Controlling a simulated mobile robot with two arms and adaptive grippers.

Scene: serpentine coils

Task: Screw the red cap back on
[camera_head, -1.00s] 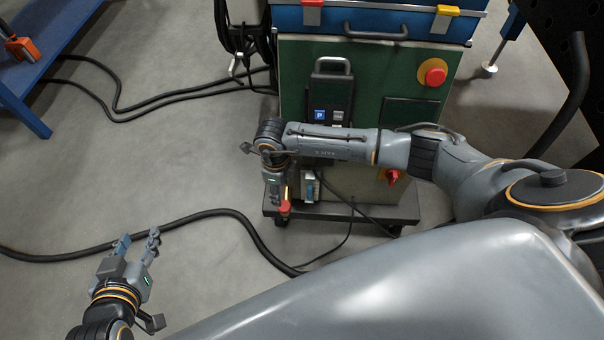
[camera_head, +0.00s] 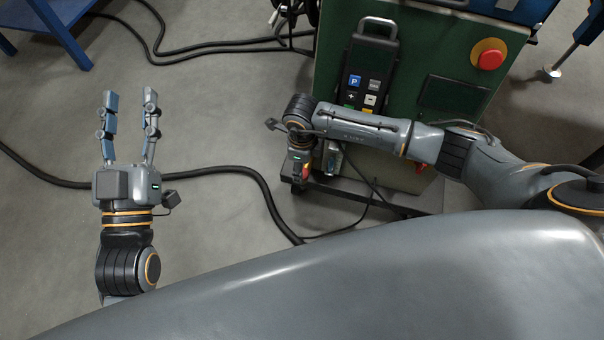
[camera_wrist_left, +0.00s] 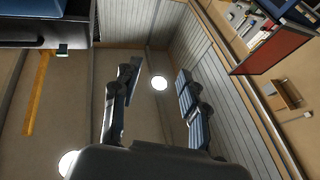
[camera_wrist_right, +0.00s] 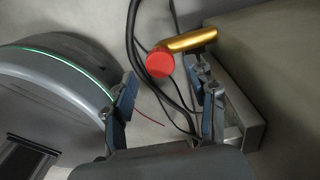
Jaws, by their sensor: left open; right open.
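The red cap (camera_wrist_right: 160,63) shows in the right wrist view at the end of a brass-coloured tube (camera_wrist_right: 192,40). I cannot tell whether it is threaded on or only sits there. My right gripper (camera_wrist_right: 168,102) is open, its fingers on either side below the cap, with nothing between them. In the head view my right gripper (camera_head: 300,184) points down beside the front of the green cabinet, and a bit of red (camera_head: 307,172) shows by it. My left gripper (camera_head: 130,125) is open and empty above bare floor on the left; its fingers also show in the left wrist view (camera_wrist_left: 155,105).
The green cabinet (camera_head: 440,60) carries a red stop button (camera_head: 490,55) and a handheld panel (camera_head: 366,75). It stands on a dark wheeled base (camera_head: 375,196). Black cables (camera_head: 225,172) run over the floor. A blue bench (camera_head: 62,30) stands at upper left.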

